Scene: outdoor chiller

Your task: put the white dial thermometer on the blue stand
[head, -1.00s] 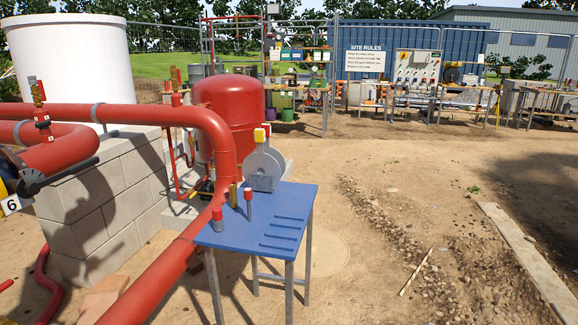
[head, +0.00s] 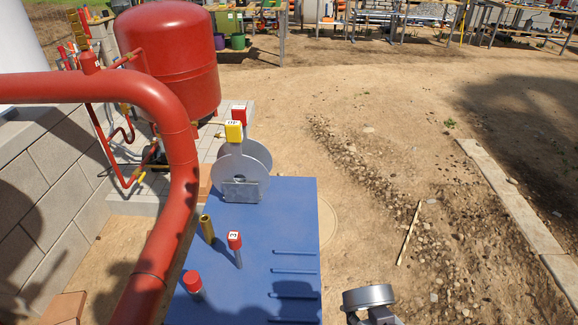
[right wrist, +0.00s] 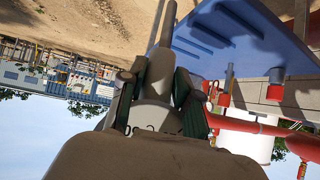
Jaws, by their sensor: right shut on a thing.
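My left gripper is not in view.
The stand top carries a grey disc-shaped piece (head: 241,170), a brass tube (head: 207,229), two red-capped fittings (head: 235,243) (head: 192,281) and several low blue ribs. A thick red pipe (head: 183,190) runs along its left. Bare dirt lies open to the right.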

